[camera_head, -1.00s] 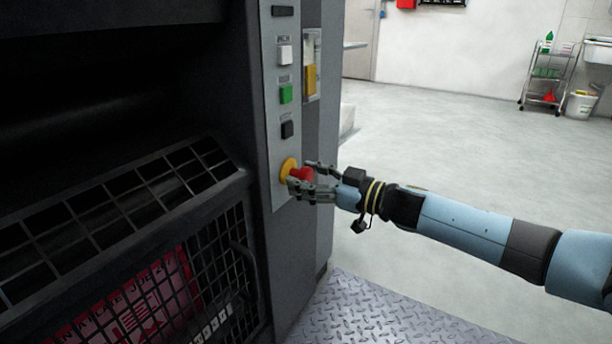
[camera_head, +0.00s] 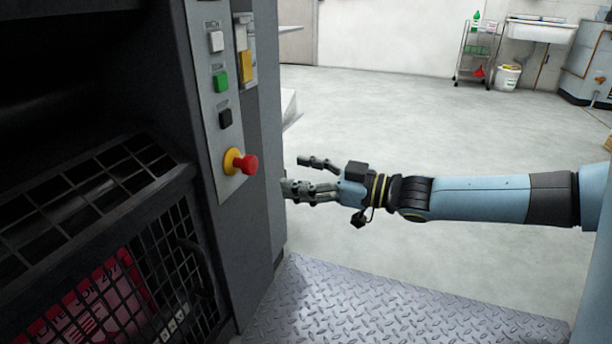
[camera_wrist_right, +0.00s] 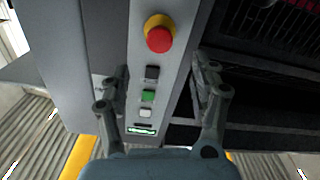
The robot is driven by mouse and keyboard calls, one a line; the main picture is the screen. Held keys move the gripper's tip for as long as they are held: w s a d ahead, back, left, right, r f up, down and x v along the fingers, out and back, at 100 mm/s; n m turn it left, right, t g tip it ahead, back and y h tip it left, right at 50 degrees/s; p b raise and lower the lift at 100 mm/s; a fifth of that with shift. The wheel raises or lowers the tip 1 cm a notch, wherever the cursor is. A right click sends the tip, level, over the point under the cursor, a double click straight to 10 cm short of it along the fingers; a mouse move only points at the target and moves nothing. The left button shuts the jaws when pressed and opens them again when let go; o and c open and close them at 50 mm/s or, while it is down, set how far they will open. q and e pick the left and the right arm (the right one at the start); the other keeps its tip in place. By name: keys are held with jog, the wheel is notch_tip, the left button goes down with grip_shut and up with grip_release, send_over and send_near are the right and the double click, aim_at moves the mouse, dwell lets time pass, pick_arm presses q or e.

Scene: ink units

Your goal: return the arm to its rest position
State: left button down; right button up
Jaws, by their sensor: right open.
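My right arm (camera_head: 480,198) comes in from the right in the head view. Its gripper (camera_head: 298,174) is open and empty, a short way to the right of the red emergency stop button (camera_head: 247,164) and apart from it. The button sits on a yellow collar (camera_head: 231,161) on the grey control panel. In the right wrist view the open fingers (camera_wrist_right: 162,90) frame the panel, and the red button (camera_wrist_right: 159,39) shows beyond them. My left gripper is not in view.
The panel of the dark machine carries white (camera_head: 216,41), green (camera_head: 220,81) and black (camera_head: 225,117) buttons above the red one. A wire mesh guard (camera_head: 150,270) is at lower left. A trolley (camera_head: 475,50) and sink (camera_head: 542,31) stand far back. Open floor (camera_head: 400,120) lies behind my arm.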

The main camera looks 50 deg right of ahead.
jog(key=shift+s+d, duration=0.2)
jog(key=shift+s, duration=0.3)
